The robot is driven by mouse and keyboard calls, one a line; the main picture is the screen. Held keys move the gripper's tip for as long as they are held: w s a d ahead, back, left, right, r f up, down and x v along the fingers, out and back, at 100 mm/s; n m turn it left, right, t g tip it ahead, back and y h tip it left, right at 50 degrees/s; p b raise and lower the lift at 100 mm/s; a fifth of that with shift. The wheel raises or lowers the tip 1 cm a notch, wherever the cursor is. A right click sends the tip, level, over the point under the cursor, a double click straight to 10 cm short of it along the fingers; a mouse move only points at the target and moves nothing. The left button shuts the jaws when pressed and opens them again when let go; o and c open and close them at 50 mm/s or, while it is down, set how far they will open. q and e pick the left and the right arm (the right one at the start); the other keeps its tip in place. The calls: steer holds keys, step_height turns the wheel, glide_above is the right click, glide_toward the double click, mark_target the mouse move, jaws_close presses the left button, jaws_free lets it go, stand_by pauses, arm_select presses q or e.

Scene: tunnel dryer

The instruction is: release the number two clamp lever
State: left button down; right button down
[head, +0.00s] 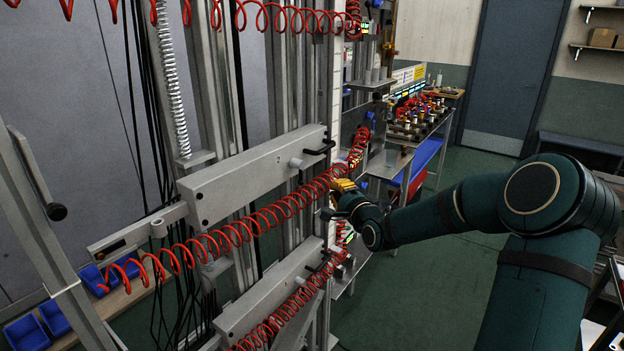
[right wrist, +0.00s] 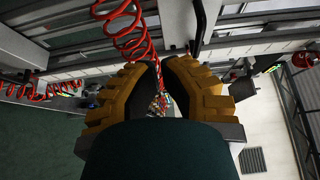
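A black clamp lever (head: 321,148) stands at the right end of the upper grey beam (head: 255,175). A second black lever (head: 318,267) is on the lower beam (head: 268,300). A black bar-like handle (right wrist: 201,24) rises beyond the right finger there. My left gripper is not in view.
A red coiled hose (head: 250,222) crosses in front of the upper beam and passes close to my right gripper; a red coil (right wrist: 130,35) also shows beyond the fingers. A bench (head: 418,130) with fittings stands behind. The green floor (head: 440,275) is open at right.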

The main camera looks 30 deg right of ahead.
steer(key=w+a+p, duration=0.2)
steer(key=w, duration=0.7)
steer(key=shift+a, duration=0.25)
stand_by(0.4)
